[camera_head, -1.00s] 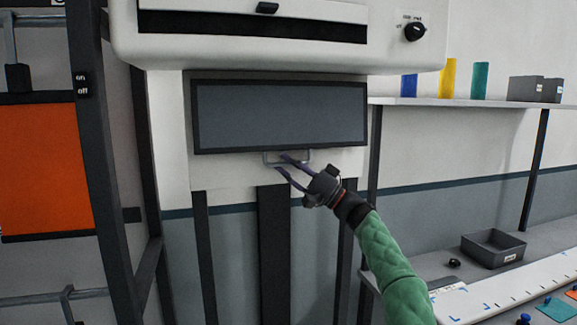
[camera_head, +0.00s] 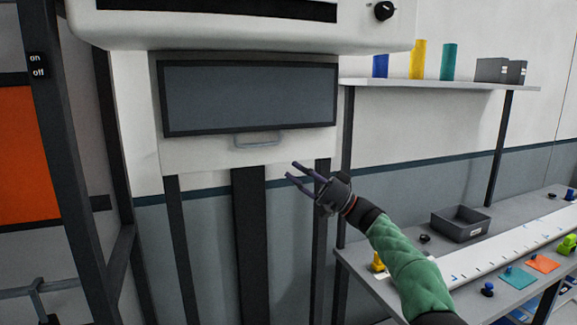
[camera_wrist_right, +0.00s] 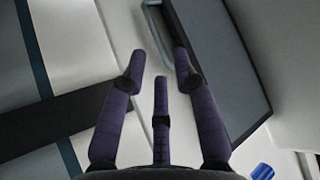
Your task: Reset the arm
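My right gripper (camera_head: 293,174) is open and empty, below and to the right of the metal handle (camera_head: 259,138) of a white machine's drawer with a dark window (camera_head: 248,97). In the right wrist view its purple fingers (camera_wrist_right: 160,75) are spread with nothing between them. The handle (camera_wrist_right: 155,30) shows there just beyond the fingertips, apart from them as the head view shows. My right arm in its green sleeve comes in from the lower right. My left gripper is not in view.
A shelf (camera_head: 440,84) at the right holds blue, yellow and teal rolls and grey bins. Below it a workbench carries a grey tray (camera_head: 460,223), a white ruled strip (camera_head: 500,250) and small coloured items. A dark frame (camera_head: 60,150) stands at the left.

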